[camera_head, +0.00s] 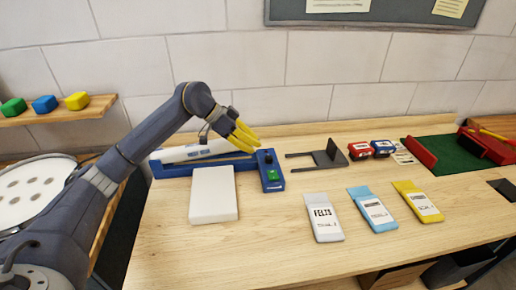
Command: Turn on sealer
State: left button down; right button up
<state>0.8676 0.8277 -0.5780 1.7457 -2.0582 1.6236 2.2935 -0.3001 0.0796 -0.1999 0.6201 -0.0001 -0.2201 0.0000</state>
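The sealer is a long blue device (182,171) with a white bar (195,151) along its top, at the back left of the bench. Its blue control box (272,184) at the right end has a dark knob and a green button (273,175). My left gripper (248,140), with yellow fingers, is over the right end of the white bar, just up and left of the control box. Its fingers look close together, but their gap and any contact with the sealer cannot be made out. My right gripper is not in view.
A white block (213,194) lies in front of the sealer. White, blue and yellow packets (323,217) lie to the right. Behind them are a dark bracket (330,155), red and blue boxes (362,150) and a green tray (455,155). The bench front is clear.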

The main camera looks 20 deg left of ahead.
pick_arm(q)
jog(key=shift+r, duration=0.1)
dwell(0.3)
jog(key=shift+s+d+r, duration=0.25)
jog(key=shift+s, duration=0.15)
send_over(275, 178)
jog(key=f, duration=0.7)
jog(key=shift+w+a, duration=0.2)
jog(key=shift+w, duration=0.05)
notch_tip(275, 178, down, 2)
jog(key=shift+s+f, duration=0.1)
jog(key=shift+d+f, duration=0.1)
jog(key=shift+f, duration=0.8)
jog(key=shift+s+f, duration=0.1)
